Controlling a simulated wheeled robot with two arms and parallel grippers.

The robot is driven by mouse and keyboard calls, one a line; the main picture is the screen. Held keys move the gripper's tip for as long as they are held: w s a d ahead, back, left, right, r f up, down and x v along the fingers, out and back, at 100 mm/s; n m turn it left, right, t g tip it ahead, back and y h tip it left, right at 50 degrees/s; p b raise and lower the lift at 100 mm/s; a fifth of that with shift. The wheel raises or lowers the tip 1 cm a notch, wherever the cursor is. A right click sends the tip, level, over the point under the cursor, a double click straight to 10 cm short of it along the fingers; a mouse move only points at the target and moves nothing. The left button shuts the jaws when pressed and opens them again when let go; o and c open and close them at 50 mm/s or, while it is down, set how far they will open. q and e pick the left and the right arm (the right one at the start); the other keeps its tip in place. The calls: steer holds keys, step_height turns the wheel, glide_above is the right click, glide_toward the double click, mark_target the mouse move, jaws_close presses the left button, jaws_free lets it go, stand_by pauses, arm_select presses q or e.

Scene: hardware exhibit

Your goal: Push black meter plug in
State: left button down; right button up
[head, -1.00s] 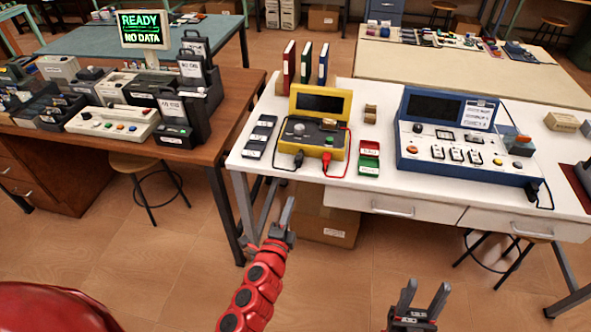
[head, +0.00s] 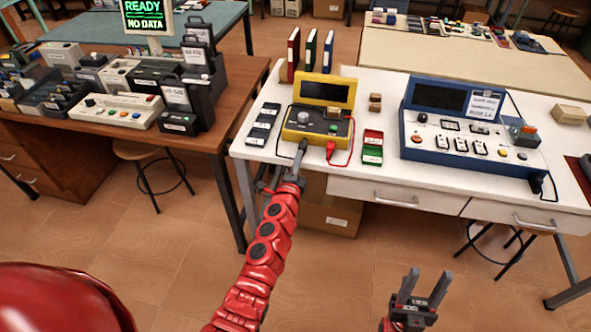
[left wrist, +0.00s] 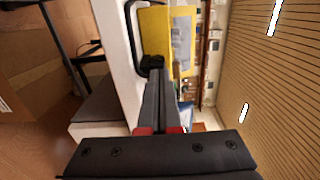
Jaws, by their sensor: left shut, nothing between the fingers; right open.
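The yellow meter (head: 322,110) sits on the white table, with a dark screen and a knob. Its black plug (head: 304,144) is at the lower left of its front, mostly hidden behind my left gripper in the head view. My left gripper (head: 299,158) is shut and empty, its tips right at the black plug. In the left wrist view the fingertips (left wrist: 155,84) point at the black plug (left wrist: 151,64) by the yellow case; I cannot tell whether they touch. A red plug (head: 330,150) with a red lead sits to the right. My right gripper (head: 415,289) is open and empty, low in front of the table.
Black modules (head: 263,124) lie left of the meter, a red and green box (head: 372,147) right of it. A blue console (head: 468,122) stands further right. Three binders (head: 311,50) stand behind. The table's front edge is below the left gripper's tips.

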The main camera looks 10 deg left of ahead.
mark_target(303, 147)
arm_select(q)
steer(key=shift+w, duration=0.4)
steer(key=shift+w+b, duration=0.9)
steer(key=shift+w, duration=0.3)
steer(key=shift+r, duration=0.15)
